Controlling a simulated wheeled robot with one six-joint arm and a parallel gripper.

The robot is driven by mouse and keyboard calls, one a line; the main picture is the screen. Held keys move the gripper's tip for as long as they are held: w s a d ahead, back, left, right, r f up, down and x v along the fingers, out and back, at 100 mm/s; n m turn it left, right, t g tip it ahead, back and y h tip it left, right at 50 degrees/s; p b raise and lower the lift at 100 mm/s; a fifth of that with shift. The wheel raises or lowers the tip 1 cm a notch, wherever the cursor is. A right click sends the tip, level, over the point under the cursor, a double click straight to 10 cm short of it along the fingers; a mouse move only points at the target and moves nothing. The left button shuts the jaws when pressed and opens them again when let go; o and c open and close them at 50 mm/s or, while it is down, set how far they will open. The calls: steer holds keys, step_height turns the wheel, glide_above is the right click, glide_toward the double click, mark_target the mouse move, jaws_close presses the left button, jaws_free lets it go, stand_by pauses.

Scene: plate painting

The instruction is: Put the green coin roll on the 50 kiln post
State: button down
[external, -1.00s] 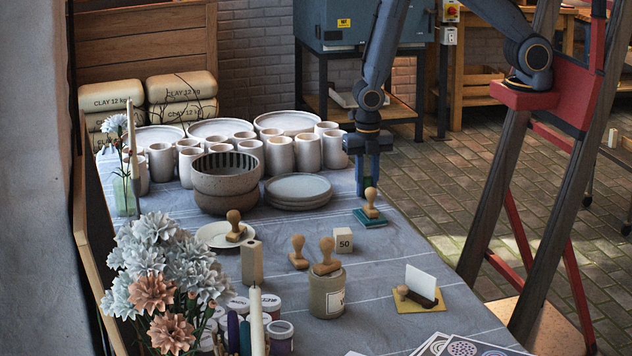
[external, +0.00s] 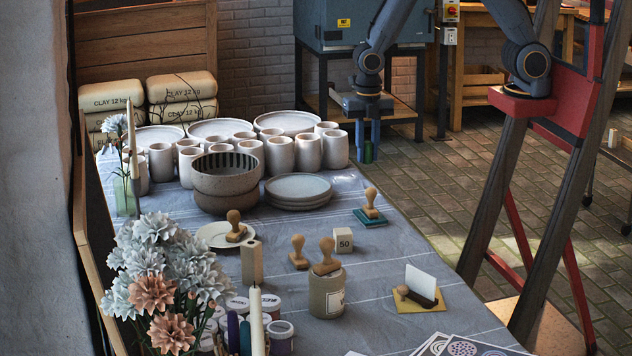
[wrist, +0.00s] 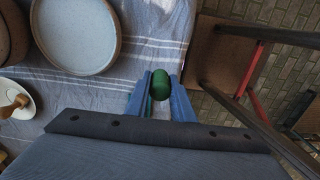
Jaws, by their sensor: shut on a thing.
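My gripper (external: 368,156) has blue fingers and is shut on the green coin roll (external: 368,152). In the wrist view the roll's dark green rounded end (wrist: 160,84) shows between the two fingers (wrist: 160,98). The gripper is at the table's right edge, to the right of the cups, apart from the kiln post. The 50 kiln post (external: 343,240) is a small pale block with "50" on its front. It stands nearer the camera on the cloth, with its top bare. It is not seen in the wrist view.
A wooden stamp on a teal pad (external: 370,219) stands between my gripper and the post. Stacked plates (external: 298,203), bowls (external: 226,201) and several cups (external: 308,151) fill the far side. Other stamps (external: 298,252) and a labelled jar (external: 327,293) stand near the post.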

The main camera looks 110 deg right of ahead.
steer(key=w+a+r+b, duration=0.1)
steer(key=w+a+r, duration=0.1)
steer(key=w+a, duration=1)
step_height(320, 180, up, 2)
steer(key=r+m, duration=0.1)
steer(key=m, duration=0.1)
glide_above(343, 231)
step_height(343, 231, down, 10)
steer(key=shift+r+p, duration=0.15)
steer(key=shift+p, duration=0.85)
steer(key=c, duration=1.5)
jaws_free()
steer(key=shift+c, duration=0.2)
